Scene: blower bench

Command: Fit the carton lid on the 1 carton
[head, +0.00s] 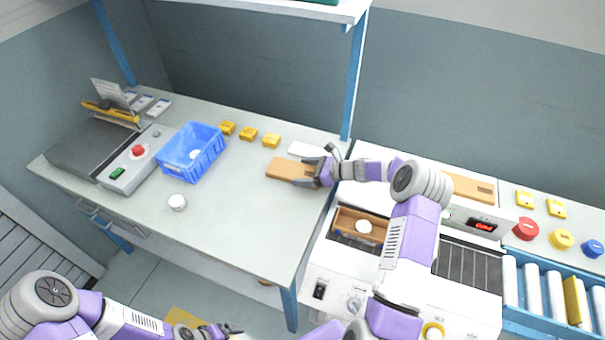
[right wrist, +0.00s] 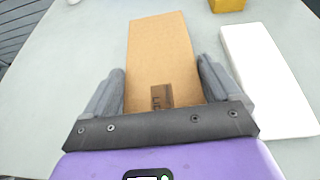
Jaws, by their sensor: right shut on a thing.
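A flat brown carton lid (head: 290,169) lies at the right part of the bench top, and it also shows in the right wrist view (right wrist: 160,55) with a dark printed label near my gripper. My right gripper (head: 318,172) is shut on the lid's near end, with one finger along each side (right wrist: 162,85). An open brown carton (head: 345,228) sits in the white machine right of the bench, with a round white piece (head: 364,227) inside. My left gripper (head: 232,328) is low at the bottom edge, away from the bench; its jaw opening is unclear.
A white flat piece (head: 305,149) lies behind the lid. Another brown flat piece (head: 465,186) is behind the machine. The front middle of the bench is clear.

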